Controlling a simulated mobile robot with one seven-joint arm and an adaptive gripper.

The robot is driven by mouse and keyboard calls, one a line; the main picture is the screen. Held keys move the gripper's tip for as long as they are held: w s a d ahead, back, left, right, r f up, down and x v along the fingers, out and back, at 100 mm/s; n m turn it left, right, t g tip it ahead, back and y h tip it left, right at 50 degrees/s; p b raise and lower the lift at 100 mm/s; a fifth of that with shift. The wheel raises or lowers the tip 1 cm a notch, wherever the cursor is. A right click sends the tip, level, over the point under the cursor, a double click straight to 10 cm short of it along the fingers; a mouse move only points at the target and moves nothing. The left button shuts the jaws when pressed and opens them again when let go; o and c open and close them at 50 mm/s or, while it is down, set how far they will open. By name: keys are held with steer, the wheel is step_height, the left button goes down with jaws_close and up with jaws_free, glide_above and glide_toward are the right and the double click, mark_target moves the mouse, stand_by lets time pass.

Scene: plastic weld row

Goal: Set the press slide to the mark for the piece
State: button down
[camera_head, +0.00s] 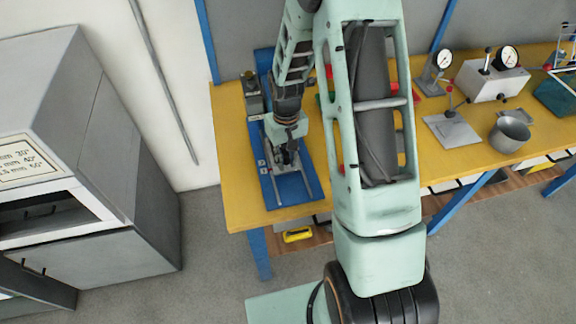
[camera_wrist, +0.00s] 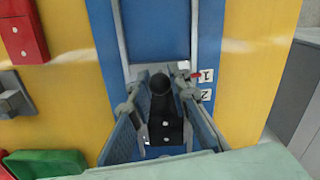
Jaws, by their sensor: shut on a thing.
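The press has a blue base (camera_head: 297,192) on the left end of the yellow table, with pale rails along it. In the wrist view, the slide's dark round knob (camera_wrist: 160,84) stands between the rails. My gripper (camera_wrist: 160,98) is shut on this knob, one finger on each side; in the head view it is low over the base. White labels reading 1 (camera_wrist: 206,75) and 2 (camera_wrist: 206,94) lie right of the slide. A small red pointer (camera_wrist: 184,65) is close to label 1; its exact alignment is unclear. The slide's lower part is partly hidden by my fingers.
A sign (camera_head: 18,161) with millimetre and degree figures, partly cut off, is on the grey cabinet at left. Gauges and a metal cup (camera_head: 509,132) stand farther right.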

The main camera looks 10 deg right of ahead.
steer(key=shift+s, duration=0.1)
steer(key=c, duration=1.8)
jaws_free()
steer(key=shift+r, duration=0.1)
step_height(320, 180, up, 12)
steer(key=shift+o, duration=0.2)
